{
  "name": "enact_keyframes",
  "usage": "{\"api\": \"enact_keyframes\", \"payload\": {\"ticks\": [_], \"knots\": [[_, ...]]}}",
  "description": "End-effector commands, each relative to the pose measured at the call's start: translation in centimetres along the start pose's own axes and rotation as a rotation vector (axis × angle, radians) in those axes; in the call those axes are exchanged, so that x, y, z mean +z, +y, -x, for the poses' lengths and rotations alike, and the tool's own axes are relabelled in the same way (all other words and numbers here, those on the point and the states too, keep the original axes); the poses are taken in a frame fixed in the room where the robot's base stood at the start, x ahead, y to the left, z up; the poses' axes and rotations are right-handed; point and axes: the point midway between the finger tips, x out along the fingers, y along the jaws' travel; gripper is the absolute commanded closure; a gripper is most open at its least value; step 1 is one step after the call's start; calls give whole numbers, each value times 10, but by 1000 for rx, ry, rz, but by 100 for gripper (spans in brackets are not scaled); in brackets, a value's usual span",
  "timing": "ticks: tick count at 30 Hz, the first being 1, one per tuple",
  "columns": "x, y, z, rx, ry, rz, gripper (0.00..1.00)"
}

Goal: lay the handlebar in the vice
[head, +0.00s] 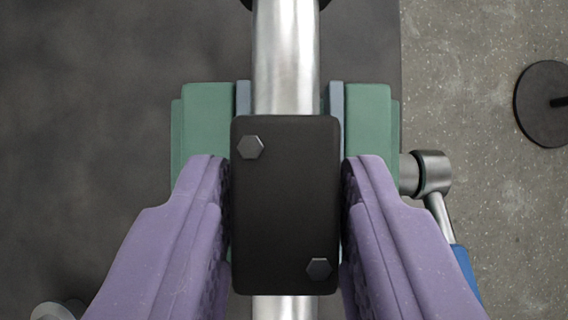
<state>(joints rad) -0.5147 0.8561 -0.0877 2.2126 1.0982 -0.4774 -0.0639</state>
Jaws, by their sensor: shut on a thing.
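The handlebar (286,62) is a silver tube running up and down the picture, with a black clamp block (285,225) bearing two hex bolts around its middle. My gripper (286,180) has purple fingers, one on each side of the block, shut on it. The green vice (208,125) is beyond the block, with its two jaws left and right of the tube and blue-grey liners on their inner faces. The tube lines up with the gap between the liners. I cannot tell how deep it sits there. The block hides part of the vice.
The vice's metal screw end (432,172) and a bar with a blue grip stick out at the right. A black disc (546,103) is at the far right, over speckled grey floor. A round grey part shows at the lower left. The dark surface at the upper left is clear.

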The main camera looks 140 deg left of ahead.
Motion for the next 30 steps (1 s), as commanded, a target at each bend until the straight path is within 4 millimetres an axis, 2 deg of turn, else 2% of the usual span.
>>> {"api": "enact_keyframes", "payload": {"ticks": [15,30], "knots": [[25,0,-39,0,0,-1,100],[30,2,-43,4,-7,2,100]]}}
